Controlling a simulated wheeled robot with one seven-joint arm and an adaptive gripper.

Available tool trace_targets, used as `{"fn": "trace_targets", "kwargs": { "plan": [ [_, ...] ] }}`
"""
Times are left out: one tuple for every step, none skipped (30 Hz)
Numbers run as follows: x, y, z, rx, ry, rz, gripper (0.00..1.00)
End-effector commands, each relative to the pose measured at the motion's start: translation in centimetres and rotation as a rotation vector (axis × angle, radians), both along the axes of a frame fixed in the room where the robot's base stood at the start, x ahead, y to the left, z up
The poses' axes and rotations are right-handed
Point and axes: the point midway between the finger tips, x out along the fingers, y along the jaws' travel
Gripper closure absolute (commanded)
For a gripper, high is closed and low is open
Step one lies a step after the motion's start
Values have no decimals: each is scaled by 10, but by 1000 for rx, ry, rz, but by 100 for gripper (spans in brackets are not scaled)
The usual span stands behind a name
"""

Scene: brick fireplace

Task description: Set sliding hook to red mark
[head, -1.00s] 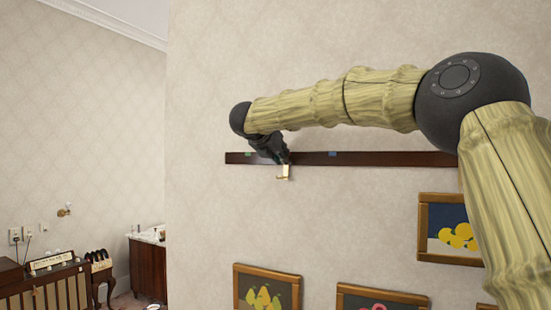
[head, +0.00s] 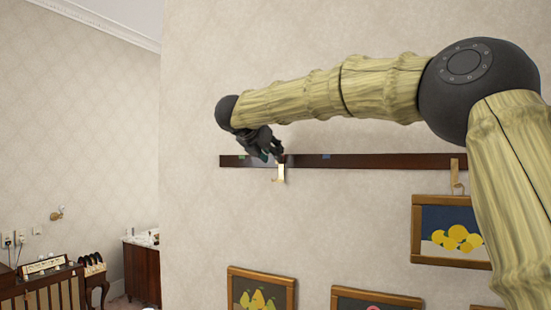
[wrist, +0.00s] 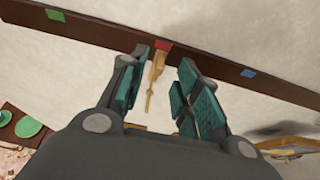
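The brass sliding hook (head: 280,172) hangs on the dark wooden rail (head: 380,160). In the wrist view, the hook (wrist: 154,72) lies right by the red mark (wrist: 163,46), its top end close under or overlapping the mark's lower edge. I do not make out the red mark in the head view. My gripper (wrist: 160,88) is open, with a teal-padded finger on each side of the hook. The hook is nearer the left finger, and I see a gap to the right finger. In the head view my gripper (head: 274,150) is at the rail, just above the hook.
A green mark (wrist: 54,15) and a blue mark (wrist: 248,73) are on the rail to either side. Another brass hook (head: 457,178) hangs at the rail's right, above a framed lemon picture (head: 450,232). Pear (head: 262,275) and other pictures hang lower. A wooden cabinet (head: 143,272) stands left.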

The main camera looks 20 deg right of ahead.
Motion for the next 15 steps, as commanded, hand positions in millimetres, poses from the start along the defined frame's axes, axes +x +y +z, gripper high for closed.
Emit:
{"fn": "trace_targets", "kwargs": {
  "plan": [
    [-7,7,5,-1,-2,2,68],
    [-11,10,7,-1,-2,2,68],
    [-16,15,10,-1,-2,1,68],
    [-20,18,12,-1,-2,1,68],
    [-23,22,14,0,-1,1,68],
    [-27,26,16,1,-2,1,68],
    [-31,29,18,0,-2,1,68],
    [-34,31,20,0,-2,1,68],
    [-38,35,22,0,-1,0,68],
    [-40,37,23,1,-1,0,68],
    [-42,39,24,1,-1,0,68],
    [-45,42,25,1,-1,1,68],
    [-46,43,26,1,-1,1,68],
    [-48,45,27,1,-1,1,68],
    [-50,46,28,1,-1,0,68]
  ]
}}
